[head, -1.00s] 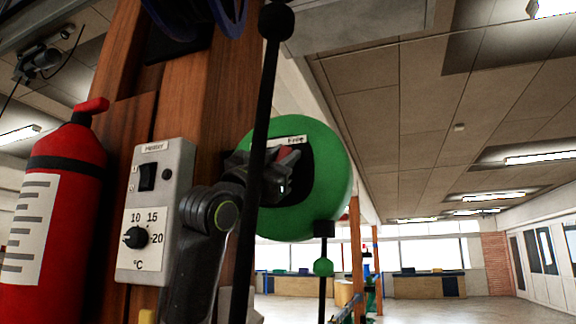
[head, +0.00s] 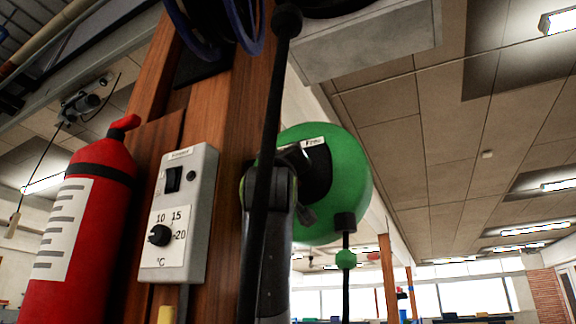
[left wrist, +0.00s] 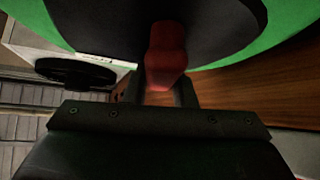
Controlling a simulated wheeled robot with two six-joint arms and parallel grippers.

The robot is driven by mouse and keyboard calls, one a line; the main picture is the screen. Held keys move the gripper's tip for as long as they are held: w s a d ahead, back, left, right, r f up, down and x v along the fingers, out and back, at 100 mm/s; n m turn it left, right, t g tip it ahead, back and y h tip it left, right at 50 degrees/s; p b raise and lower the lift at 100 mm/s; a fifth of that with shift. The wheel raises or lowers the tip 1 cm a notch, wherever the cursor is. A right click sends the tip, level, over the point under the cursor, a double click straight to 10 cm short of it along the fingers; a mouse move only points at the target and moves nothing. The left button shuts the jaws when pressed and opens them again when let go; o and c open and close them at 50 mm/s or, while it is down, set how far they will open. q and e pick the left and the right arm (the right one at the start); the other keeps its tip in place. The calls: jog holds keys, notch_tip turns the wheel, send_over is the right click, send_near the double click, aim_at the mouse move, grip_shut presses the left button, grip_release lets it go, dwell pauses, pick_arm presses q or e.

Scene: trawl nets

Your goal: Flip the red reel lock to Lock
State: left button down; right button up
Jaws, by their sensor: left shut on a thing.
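The green reel housing (head: 345,190) is on the wooden post, with a black plate (head: 320,172) on its face and a small white label (head: 314,142) that appears to read "Free". The red reel lock lever (left wrist: 165,55) shows in the left wrist view, standing out from the black disc (left wrist: 215,22). My left gripper (head: 300,175) is in front of the black plate. In the left wrist view its fingers (left wrist: 158,92) are on both sides of the lever's lower end, shut on it. In the head view the gripper hides the lever. My right gripper is out of view.
A black rod (head: 268,160) with a ball on top crosses in front of my left arm. A grey heater control box (head: 190,190) with a dial and a red fire extinguisher (head: 90,220) are at the left.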

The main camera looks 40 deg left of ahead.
pick_arm(q)
jog(key=shift+a+f+n+g+y, duration=0.1)
jog(key=shift+a+n+g+y, duration=0.1)
jog(key=shift+n+g+y, duration=0.55)
jog(key=shift+a+f+n+g+y, duration=0.15)
jog(key=shift+n+g+y, duration=0.3)
jog(key=shift+n, duration=0.5)
jog(key=c, duration=1.2)
grip_release()
jog(key=b+v, duration=1)
jog(key=v, duration=0.7)
jog(key=shift+s+d, duration=0.2)
